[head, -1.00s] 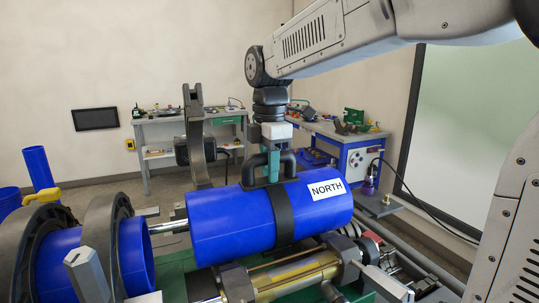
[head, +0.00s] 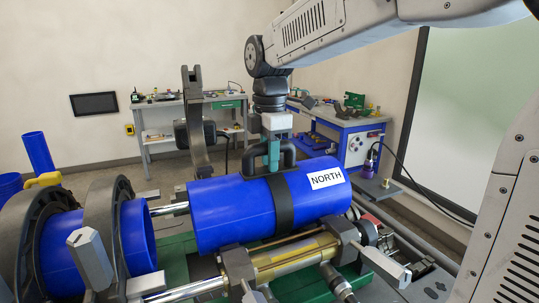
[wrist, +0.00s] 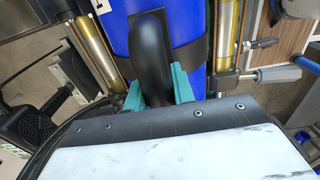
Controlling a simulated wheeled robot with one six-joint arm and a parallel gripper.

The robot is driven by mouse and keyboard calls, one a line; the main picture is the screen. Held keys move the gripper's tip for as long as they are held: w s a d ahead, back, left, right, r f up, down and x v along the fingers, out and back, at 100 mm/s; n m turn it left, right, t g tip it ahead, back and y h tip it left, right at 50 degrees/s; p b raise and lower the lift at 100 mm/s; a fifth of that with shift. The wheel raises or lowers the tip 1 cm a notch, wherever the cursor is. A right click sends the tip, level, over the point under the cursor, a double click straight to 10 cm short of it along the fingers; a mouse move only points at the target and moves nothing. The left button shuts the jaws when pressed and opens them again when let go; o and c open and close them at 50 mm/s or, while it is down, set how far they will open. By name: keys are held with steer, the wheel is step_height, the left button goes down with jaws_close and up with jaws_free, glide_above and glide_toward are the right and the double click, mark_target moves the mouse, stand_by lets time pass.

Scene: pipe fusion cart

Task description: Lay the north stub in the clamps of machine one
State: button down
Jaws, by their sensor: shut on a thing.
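The north stub (head: 225,215) is a blue pipe piece with a white NORTH label, a black band and a black handle (head: 289,155). My gripper (head: 273,158) is shut on that handle from above. In the wrist view, the teal fingers (wrist: 158,88) lie on both sides of the handle, with the blue stub (wrist: 190,22) beyond. The stub lies roughly level over the right part of machine one (head: 295,258). Its underside is hidden, so I cannot tell whether it touches the clamp seats. A dark clamp jaw (head: 193,115) stands raised behind it.
Another blue pipe (head: 137,237) sits in closed clamp rings (head: 101,222) at the left, with a gap before the stub. Clamp knobs (head: 90,258) stick up in front. Workbenches (head: 190,118) stand behind. Blue pipes (head: 38,152) stand at far left.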

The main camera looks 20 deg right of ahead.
steer(key=shift+f, duration=0.65)
steer(key=c, duration=1.1)
jaws_free()
step_height(320, 180, up, 8)
steer(key=shift+f, duration=0.1)
